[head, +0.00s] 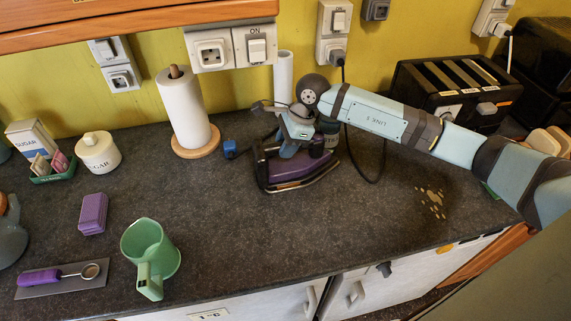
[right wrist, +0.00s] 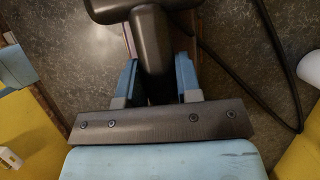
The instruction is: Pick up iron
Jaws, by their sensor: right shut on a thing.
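The iron (head: 290,170) is purple and dark grey and is on the dark counter, below the wall sockets. It also shows in the right wrist view as a dark grey handle (right wrist: 153,50). My right gripper (head: 296,130) comes down on the iron from above, its arm reaching in from the right. In the right wrist view its two blue fingers (right wrist: 155,82) stand on either side of the handle, shut on it. The gripper and arm hide part of the iron's top. I cannot tell whether the iron is lifted. My left gripper is not in view.
A paper towel roll (head: 185,110) stands left of the iron, with a blue plug (head: 230,149) between them. A black toaster (head: 455,90) is at the back right. A green mug (head: 150,255) stands near the front edge. A dark cord (head: 366,178) loops right of the iron.

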